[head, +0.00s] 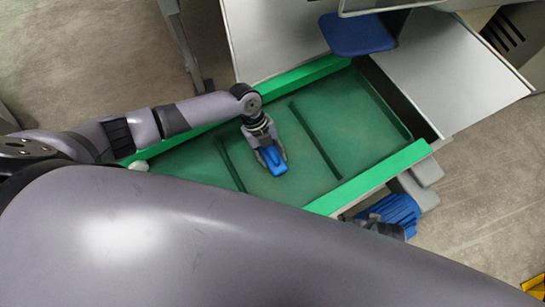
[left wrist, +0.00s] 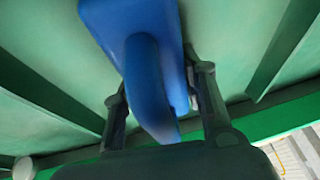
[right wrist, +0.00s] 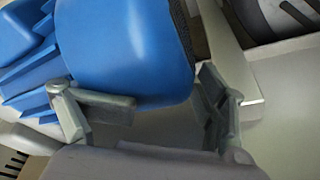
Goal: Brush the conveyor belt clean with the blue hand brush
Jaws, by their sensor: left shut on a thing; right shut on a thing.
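The conveyor belt (head: 335,120) is a green surface with raised cross ribs between bright green side rails. The blue hand brush (head: 272,160) is over the middle of the belt, between two ribs. My left gripper (head: 264,142) is shut on its handle from above. In the left wrist view the brush (left wrist: 150,75) sits between the fingers (left wrist: 160,110), its block against or just above the belt; its bristles are hidden. My right gripper (right wrist: 160,105) has its fingers on either side of a blue motor housing (right wrist: 125,50) beside the belt and is shut on it.
The finned blue motor (head: 398,210) sits outside the belt's lower rail (head: 385,175). Grey metal plates (head: 450,75) flank the belt at the top and right. A blue pad (head: 357,34) juts out above the far rail. My right arm covers the lower foreground.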

